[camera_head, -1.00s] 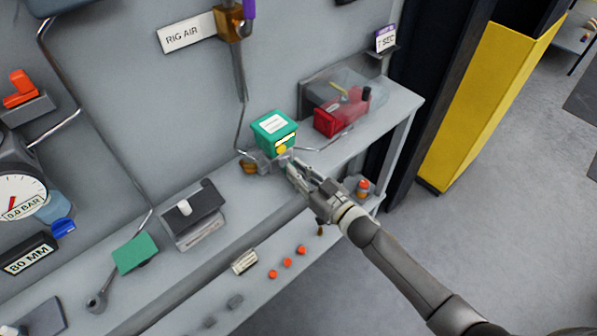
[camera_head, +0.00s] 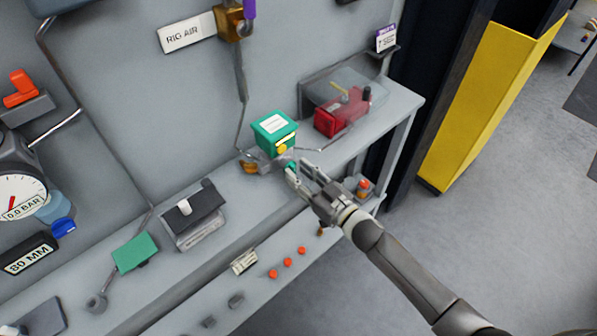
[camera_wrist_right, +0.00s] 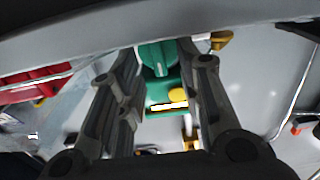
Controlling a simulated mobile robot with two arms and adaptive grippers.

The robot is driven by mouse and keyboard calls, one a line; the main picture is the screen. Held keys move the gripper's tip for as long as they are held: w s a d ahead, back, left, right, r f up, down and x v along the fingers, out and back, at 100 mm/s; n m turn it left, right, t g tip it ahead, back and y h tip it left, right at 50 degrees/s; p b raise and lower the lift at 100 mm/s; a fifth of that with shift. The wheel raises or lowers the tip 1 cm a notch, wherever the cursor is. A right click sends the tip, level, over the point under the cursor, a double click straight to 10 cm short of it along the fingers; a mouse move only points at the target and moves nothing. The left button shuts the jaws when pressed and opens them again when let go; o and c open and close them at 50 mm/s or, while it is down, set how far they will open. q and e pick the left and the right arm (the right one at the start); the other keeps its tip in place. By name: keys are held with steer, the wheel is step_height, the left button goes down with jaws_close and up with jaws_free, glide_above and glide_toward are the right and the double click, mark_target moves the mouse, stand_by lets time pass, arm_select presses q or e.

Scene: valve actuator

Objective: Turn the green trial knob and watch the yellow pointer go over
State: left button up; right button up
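The green actuator box (camera_head: 274,130) stands on the bench shelf, with a white label on top and the yellow pointer (camera_head: 282,148) on its front. The green trial knob (camera_head: 291,166) shows small at the front of the valve below it, partly hidden by my fingers. In the right wrist view the green knob (camera_wrist_right: 157,57) sits between the fingers, before the green box. My right gripper (camera_head: 297,168) is open, its two fingers spread on either side of the knob; contact cannot be told. My left gripper is not in view.
A red block (camera_head: 330,120) with a clear cover stands right of the actuator. A brass fitting (camera_head: 249,167) is close on the left. A black-topped box (camera_head: 193,210) and a gauge (camera_head: 20,196) are further left.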

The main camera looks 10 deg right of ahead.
steer(key=v, duration=1.1)
steer(key=s+d+f+m+g+h+b, duration=0.1)
steer(key=s+d+f+g+h, duration=0.2)
steer(key=f, duration=0.8)
steer(key=s+d+f+m+h+b, duration=0.1)
steer(key=s+d+f+m+h, duration=0.2)
steer(key=f, duration=0.8)
steer(key=s+d+f+g+h, duration=0.25)
steer(key=s+d+f, duration=0.2)
steer(key=f, duration=0.55)
steer(key=s+f+g, duration=0.2)
steer(key=s+f, duration=0.4)
steer(key=s, duration=0.3)
steer(key=s+f+g+h+b, duration=0.1)
steer(key=s+f+g, duration=0.2)
steer(key=s+f, duration=0.3)
steer(key=s+f+m+g+h+b, duration=0.1)
steer(key=s+f+g, duration=0.2)
steer(key=s, duration=1.1)
step_height(320, 180, down, 3)
steer(key=shift+d, duration=0.3)
